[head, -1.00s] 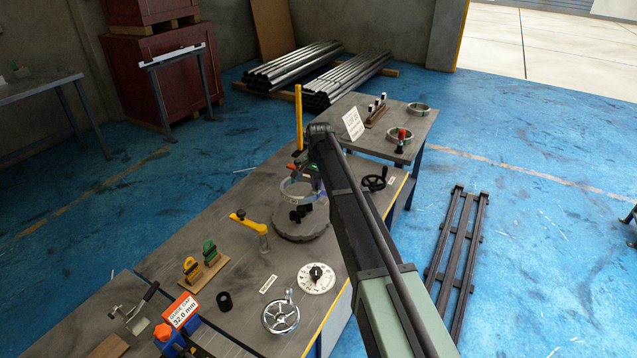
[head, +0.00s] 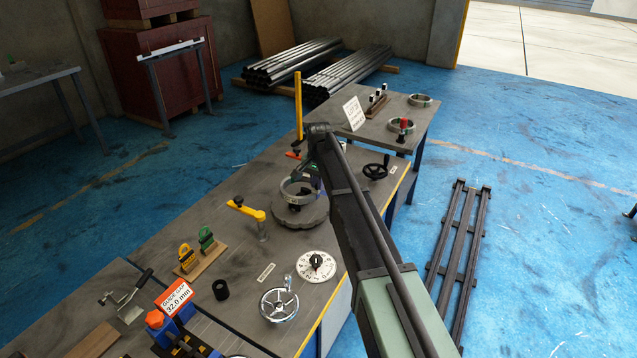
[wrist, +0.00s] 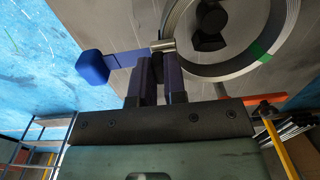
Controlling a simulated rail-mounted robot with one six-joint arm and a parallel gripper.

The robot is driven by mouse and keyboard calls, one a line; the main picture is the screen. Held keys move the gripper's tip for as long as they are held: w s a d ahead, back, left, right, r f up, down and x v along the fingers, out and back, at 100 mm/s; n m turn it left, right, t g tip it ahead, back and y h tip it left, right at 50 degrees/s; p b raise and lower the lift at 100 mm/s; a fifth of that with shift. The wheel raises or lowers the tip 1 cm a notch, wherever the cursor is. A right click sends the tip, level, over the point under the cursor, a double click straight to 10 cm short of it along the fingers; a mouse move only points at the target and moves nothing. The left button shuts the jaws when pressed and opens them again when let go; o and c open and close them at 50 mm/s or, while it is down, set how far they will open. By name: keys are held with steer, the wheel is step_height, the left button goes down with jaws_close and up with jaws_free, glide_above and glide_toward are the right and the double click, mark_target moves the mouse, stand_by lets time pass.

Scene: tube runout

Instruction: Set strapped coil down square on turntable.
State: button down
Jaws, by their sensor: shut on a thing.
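The strapped coil (head: 284,190) is a pale grey ring with a green strap (wrist: 258,49) and a metal strap (wrist: 162,45). My gripper (wrist: 160,60) is shut on its rim near the metal strap. In the head view my arm partly hides the gripper and the coil's right side. The turntable (head: 287,218) is a round dark grey disc on the bench, below the coil. Its black centre fixture (wrist: 208,25) shows through the coil's opening in the wrist view. The coil appears slightly above the disc; contact is unclear.
A blue arm with a block (wrist: 92,67) shows beside my fingers. A dial (head: 317,265) and chrome handwheel (head: 279,304) lie in front.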

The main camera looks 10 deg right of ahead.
steer(key=shift+f, duration=0.1)
steer(key=shift+f+b, duration=2.35)
steer(key=shift+b, duration=0.1)
steer(key=c, duration=1.1)
jaws_free()
step_height(320, 180, up, 11)
steer(key=p, duration=1.1)
steer(key=shift+s+r, duration=0.1)
steer(key=shift+r, duration=0.05)
steer(key=shift+s+f+n, duration=0.2)
steer(key=shift+s+n, duration=0.1)
steer(key=shift+n, duration=0.4)
steer(key=s+n, duration=0.6)
steer(key=s, duration=2.9)
steer(key=shift+s+n, duration=0.3)
steer(key=shift+s, duration=0.05)
